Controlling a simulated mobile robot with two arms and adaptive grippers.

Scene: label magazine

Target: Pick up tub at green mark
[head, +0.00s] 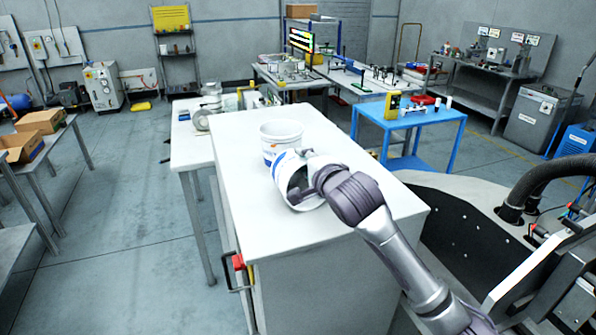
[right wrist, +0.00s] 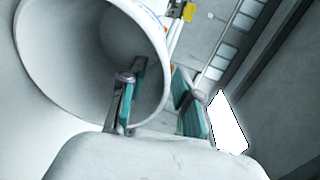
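One white tub (head: 281,136) stands upright on the white worktop (head: 340,228) in the head view. A second white tub (head: 289,172) with a blue band is tipped on its side in front of it, mouth toward my right arm. My right gripper (head: 307,190) is at this mouth, its fingertips partly hidden. In the right wrist view the tipped tub (right wrist: 62,45) fills the left. The right gripper's fingers (right wrist: 158,100) stand apart, one inside the mouth and one outside, with the tub wall between them. I see no green mark. My left gripper is out of view.
A lower white table (head: 185,152) with cans and bottles adjoins the worktop at the back left. A blue table (head: 432,122) stands to the right. Open cardboard boxes (head: 38,122) sit on a bench at far left. The worktop's front part is clear.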

